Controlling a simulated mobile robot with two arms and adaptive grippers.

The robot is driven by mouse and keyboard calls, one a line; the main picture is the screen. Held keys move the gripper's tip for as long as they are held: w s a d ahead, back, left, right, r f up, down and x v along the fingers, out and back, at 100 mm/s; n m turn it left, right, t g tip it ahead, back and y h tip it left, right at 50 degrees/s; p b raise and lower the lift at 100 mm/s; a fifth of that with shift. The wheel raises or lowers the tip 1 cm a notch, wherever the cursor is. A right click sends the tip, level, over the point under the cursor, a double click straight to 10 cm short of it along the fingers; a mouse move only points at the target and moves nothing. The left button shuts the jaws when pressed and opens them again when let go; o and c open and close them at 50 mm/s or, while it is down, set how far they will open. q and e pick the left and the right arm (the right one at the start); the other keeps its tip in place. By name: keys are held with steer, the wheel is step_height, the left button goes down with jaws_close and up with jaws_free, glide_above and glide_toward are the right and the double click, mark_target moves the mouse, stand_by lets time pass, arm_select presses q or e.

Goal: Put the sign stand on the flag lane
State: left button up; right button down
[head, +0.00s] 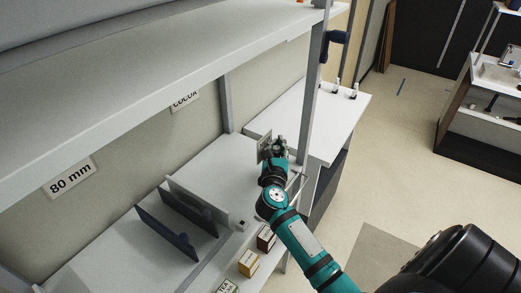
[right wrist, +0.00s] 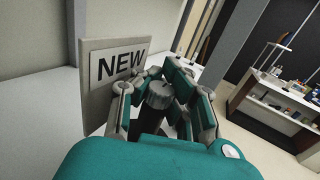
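The sign stand (right wrist: 98,88) is a pale upright plate with a "NEW" label, at the left in the right wrist view. In the head view its plate (head: 264,148) shows at the right end of the white counter. I cannot tell whether the stand touches the counter. Nothing I see is clearly marked as the flag lane. My left gripper is not in view.
A dark blue panel (head: 165,235) and a pale panel (head: 192,205) stand on the counter to the left. Small boxes (head: 249,263) line the front edge. A grey post (head: 312,85) rises close to my right gripper. An upper shelf (head: 150,85) overhangs the counter.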

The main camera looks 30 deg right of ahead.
mark_target(265, 146)
steer(key=w, duration=0.1)
steer(key=w+a, duration=0.1)
steer(key=w, duration=0.1)
steer(key=shift+w+a+f, duration=0.25)
steer(key=shift+w, duration=0.15)
steer(key=shift+w+a+f, duration=0.1)
steer(key=shift+w+a, duration=0.35)
steer(key=shift+w, duration=0.1)
steer(key=shift+f+p, duration=0.3)
steer(key=shift+f, duration=0.05)
step_height(265, 146, down, 2)
steer(key=shift+f, duration=0.15)
steer(key=shift+d+f, duration=0.1)
steer(key=shift+f, duration=0.3)
steer(key=c, duration=1.5)
jaws_free()
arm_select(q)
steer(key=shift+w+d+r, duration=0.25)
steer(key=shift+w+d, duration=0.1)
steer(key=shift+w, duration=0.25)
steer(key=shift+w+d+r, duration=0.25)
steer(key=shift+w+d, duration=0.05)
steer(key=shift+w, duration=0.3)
